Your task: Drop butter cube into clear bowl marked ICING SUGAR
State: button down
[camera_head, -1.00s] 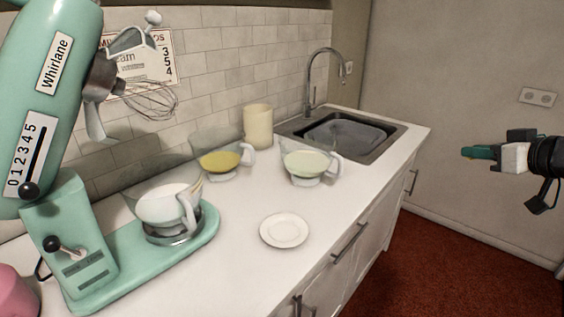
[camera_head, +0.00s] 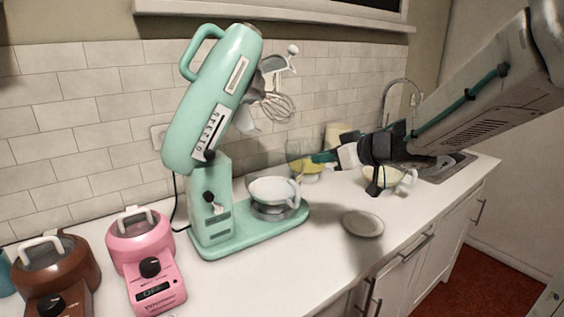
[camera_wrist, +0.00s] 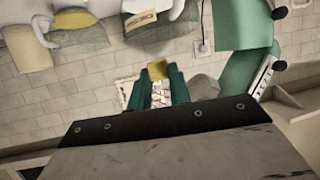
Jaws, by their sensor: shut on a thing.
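My gripper (camera_head: 318,157) has green fingers and is over the counter, in front of the bowl with yellow contents (camera_head: 304,168) in the head view. In the wrist view the fingers (camera_wrist: 157,85) are shut on a small yellow butter cube (camera_wrist: 157,69). The cube is not clear in the head view. A clear bowl with pale contents (camera_head: 401,178) is partly hidden behind my gripper. No ICING SUGAR marking is legible on any bowl.
The mint mixer (camera_head: 214,100), head tilted up with a whisk (camera_head: 277,107), stands left of my gripper. A white plate (camera_head: 363,224) lies on the counter. Pink (camera_head: 141,250) and brown (camera_head: 58,275) appliances stand at the left. The sink (camera_head: 446,168) is behind my arm.

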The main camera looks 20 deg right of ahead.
jog(key=shift+w+a+f, duration=0.1)
jog(key=shift+w+a, duration=0.2)
jog(key=shift+a, duration=0.3)
jog(key=w+d+r+x, duration=0.1)
jog(key=x, duration=1.1)
jog(key=shift+d, duration=0.3)
jog(key=shift+w, duration=0.1)
